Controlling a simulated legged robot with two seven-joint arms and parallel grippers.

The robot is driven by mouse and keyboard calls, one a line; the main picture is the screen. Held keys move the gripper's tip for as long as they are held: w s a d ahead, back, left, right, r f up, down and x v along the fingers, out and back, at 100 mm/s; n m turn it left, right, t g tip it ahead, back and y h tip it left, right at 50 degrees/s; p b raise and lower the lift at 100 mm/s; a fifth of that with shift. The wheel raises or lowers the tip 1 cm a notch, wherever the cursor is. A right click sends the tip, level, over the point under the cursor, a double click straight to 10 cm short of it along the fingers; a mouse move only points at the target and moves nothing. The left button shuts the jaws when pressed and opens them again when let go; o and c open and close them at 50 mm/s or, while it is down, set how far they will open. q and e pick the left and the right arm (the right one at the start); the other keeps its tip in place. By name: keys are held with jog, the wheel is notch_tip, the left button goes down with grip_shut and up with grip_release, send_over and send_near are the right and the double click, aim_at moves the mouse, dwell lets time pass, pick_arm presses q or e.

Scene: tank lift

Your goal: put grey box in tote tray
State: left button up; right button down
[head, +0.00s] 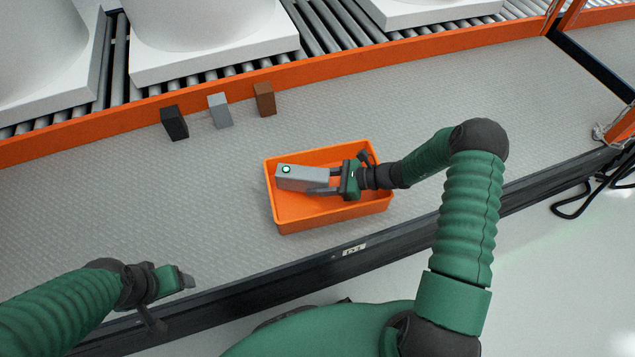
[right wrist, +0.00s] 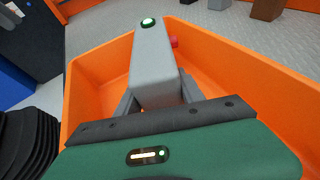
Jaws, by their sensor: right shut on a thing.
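The grey box (head: 305,178) is long, with a round green-rimmed light on its far end. It is over and partly within the orange tote tray (head: 335,220). I cannot tell whether it touches the tray's floor. My right gripper (head: 325,181) is shut on the near end of the box. In the right wrist view, the grey box (right wrist: 155,65) lies between the fingers, with the orange tray wall (right wrist: 255,85) around it. My left gripper (head: 187,281) is away from the tray, at the table's front edge at lower left. Its finger gap is too small to tell.
A black block (head: 174,122), a small grey block (head: 220,111) and a brown block (head: 264,99) stand behind the tray. An orange rail (head: 400,45) and a roller conveyor with white containers (head: 210,45) run along the back. The table right of the tray is clear.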

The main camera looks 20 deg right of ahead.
jog(key=shift+f, duration=0.55)
jog(key=c, duration=0.7)
grip_release()
jog(key=shift+r, duration=0.4)
jog(key=p+v, duration=0.1)
jog(key=v, duration=0.3)
jog(key=p+v, duration=0.1)
jog(key=v, duration=0.3)
jog(key=p+v, duration=0.1)
jog(key=v, duration=0.3)
jog(key=shift+w+a+r+p, duration=0.1)
jog(key=shift+w+r+p, duration=0.05)
jog(key=shift+r+p, duration=0.2)
